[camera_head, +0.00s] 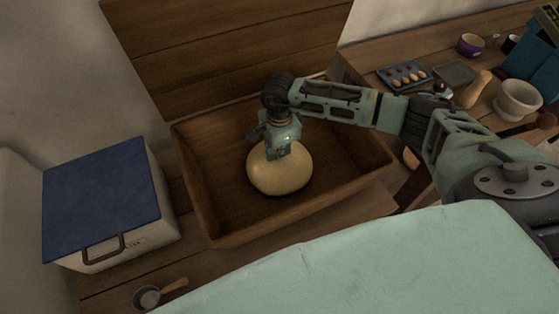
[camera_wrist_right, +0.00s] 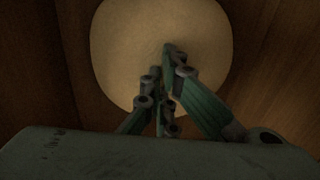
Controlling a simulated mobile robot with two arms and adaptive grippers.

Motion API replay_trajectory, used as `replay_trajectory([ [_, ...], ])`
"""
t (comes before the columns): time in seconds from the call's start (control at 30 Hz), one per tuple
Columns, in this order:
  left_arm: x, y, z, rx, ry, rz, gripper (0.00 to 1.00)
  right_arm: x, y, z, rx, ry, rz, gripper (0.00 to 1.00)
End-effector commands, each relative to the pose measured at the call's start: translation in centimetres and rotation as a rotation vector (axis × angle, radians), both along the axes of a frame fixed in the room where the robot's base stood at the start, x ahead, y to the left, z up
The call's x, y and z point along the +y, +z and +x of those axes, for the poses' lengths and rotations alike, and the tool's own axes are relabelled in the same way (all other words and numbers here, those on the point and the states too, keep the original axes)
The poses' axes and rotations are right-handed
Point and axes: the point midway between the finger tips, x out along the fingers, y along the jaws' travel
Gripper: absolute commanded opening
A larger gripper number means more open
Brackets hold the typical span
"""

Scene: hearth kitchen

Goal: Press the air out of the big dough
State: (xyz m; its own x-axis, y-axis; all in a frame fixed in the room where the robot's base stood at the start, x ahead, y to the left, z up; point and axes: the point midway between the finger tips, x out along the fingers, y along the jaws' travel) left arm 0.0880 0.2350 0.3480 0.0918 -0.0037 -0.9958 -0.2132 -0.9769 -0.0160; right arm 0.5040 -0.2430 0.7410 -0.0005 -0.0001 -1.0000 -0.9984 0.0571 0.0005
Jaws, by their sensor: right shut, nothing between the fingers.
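The big dough (camera_head: 280,178) is a pale round ball in the wooden trough (camera_head: 213,205). It also fills the upper middle of the right wrist view (camera_wrist_right: 130,45). My right gripper (camera_head: 279,155) points down over the dough and covers its upper back part. In the wrist view my right gripper (camera_wrist_right: 163,75) is shut, with its fingers together in front of the dough and nothing between them. I cannot tell whether the fingertips touch the dough. My left gripper is in neither view.
A white box with a blue lid (camera_head: 100,195) stands left of the trough. A small pan (camera_head: 147,297) lies in front of it. On the right-hand table are an egg tray (camera_head: 405,76), a pale mortar (camera_head: 517,100) and a purple bowl (camera_head: 470,44). The trough's right part is empty.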

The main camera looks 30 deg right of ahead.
Motion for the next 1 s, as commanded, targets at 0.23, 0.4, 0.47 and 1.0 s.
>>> replay_trajectory([
  [0.23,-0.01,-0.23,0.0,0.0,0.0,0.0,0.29,-0.01,-0.16,-0.03,0.001,0.0,0.0,0.0],
  [0.4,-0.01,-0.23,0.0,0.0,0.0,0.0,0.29,-0.02,-0.16,-0.02,0.0,0.0,0.0,0.0],
  [0.47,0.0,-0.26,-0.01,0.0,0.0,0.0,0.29,-0.02,-0.18,-0.02,0.0,0.0,0.0,0.0],
  [1.0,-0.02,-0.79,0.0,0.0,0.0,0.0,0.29,-0.03,-0.46,-0.02,0.0,0.0,-0.001,0.0],
])
